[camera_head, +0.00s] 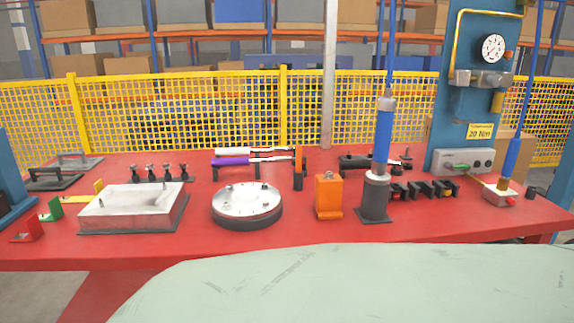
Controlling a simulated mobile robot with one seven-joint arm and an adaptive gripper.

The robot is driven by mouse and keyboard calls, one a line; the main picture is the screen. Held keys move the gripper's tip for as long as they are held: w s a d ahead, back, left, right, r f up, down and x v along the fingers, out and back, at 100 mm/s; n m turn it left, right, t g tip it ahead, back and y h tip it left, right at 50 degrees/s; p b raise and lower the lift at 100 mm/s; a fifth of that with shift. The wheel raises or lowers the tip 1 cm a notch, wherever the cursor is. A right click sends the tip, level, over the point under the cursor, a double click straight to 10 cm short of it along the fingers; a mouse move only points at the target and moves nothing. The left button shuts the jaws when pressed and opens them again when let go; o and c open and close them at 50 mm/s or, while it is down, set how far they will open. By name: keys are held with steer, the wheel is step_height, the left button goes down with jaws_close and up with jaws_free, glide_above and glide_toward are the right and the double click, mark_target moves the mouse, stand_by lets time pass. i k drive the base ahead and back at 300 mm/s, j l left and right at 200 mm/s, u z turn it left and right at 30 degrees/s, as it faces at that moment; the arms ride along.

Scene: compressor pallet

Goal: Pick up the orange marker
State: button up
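I cannot make out an orange marker for certain. An orange block (328,196) with a small knob on top stands upright on the red table (310,236), right of a round metal disc (247,201). A smaller upright orange piece (299,161) stands behind it to the left, at the right end of a white and a purple handled tool. It is too small to tell what it is. My gripper is not in view.
A dark stand holding a blue column (382,140) rises right of the orange block. A metal plate (130,207) lies at the left. A blue gauge panel (470,90) stands at the right. The red table's front strip is mostly clear. A yellow mesh fence (180,112) runs behind.

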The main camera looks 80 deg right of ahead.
mark_target(299, 148)
steer(key=z, duration=2.6)
